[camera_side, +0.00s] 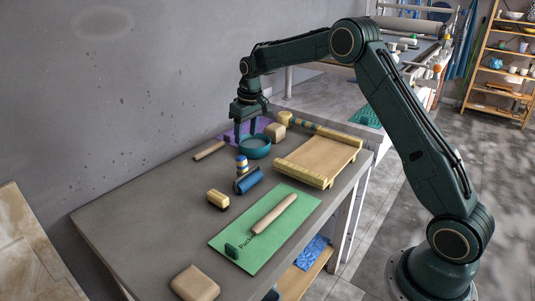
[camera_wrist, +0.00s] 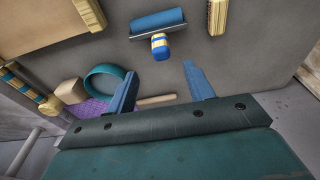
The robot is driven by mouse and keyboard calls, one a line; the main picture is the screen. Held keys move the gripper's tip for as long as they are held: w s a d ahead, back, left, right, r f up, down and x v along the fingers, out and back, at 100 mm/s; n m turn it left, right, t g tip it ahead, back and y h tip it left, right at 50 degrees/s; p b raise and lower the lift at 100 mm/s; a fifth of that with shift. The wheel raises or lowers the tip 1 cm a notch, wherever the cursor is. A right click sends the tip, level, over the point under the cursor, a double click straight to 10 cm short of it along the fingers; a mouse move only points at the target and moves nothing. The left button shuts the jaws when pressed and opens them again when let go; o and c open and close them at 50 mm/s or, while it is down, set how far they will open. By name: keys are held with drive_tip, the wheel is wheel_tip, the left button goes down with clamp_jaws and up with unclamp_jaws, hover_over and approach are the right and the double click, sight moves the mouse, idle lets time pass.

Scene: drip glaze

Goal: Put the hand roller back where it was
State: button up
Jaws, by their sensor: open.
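A blue roller with a metal frame (camera_side: 248,181) lies near the middle of the grey table; its striped blue, yellow and white handle (camera_side: 242,164) points towards the bowl. I take it to be the hand roller. The wrist view shows its blue cylinder (camera_wrist: 158,20) and handle (camera_wrist: 159,46) beyond my fingers. My gripper (camera_side: 246,134) points down near the teal bowl, behind the roller in the side view. In the wrist view my gripper (camera_wrist: 162,80) is open, with nothing held between its fingers.
A teal bowl (camera_side: 256,152), a purple cloth (camera_side: 231,139), a wooden stick (camera_side: 208,151) and a beige block (camera_side: 275,131) surround my gripper. A yellow-railed board (camera_side: 318,160) stands right. A yellow block brush (camera_side: 217,199) and green mat (camera_side: 233,235) lie nearer; the table's left side is clear.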

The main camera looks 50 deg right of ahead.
drive_tip(key=s+a+r+t, duration=0.1)
drive_tip(key=s+a+r, duration=0.3)
drive_tip(key=s+r, duration=0.45)
drive_tip(key=s+a+r+t, duration=0.1)
drive_tip(key=s+a+r, duration=0.3)
drive_tip(key=s+r, duration=0.4)
drive_tip(key=s+a+f+t, duration=0.1)
drive_tip(key=s+a, duration=0.1)
drive_tip(key=s, duration=0.9)
drive_tip(key=s+a+f, duration=0.2)
drive_tip(key=s, duration=1)
drive_tip(key=shift+s+f+t, duration=0.25)
drive_tip(key=shift+f+t, duration=0.05)
drive_tip(key=shift+t, duration=0.1)
drive_tip(key=shift+o, duration=0.2)
drive_tip(key=o, duration=0.9)
drive_tip(key=shift+w+r, duration=0.1)
drive_tip(key=shift+w, duration=0.05)
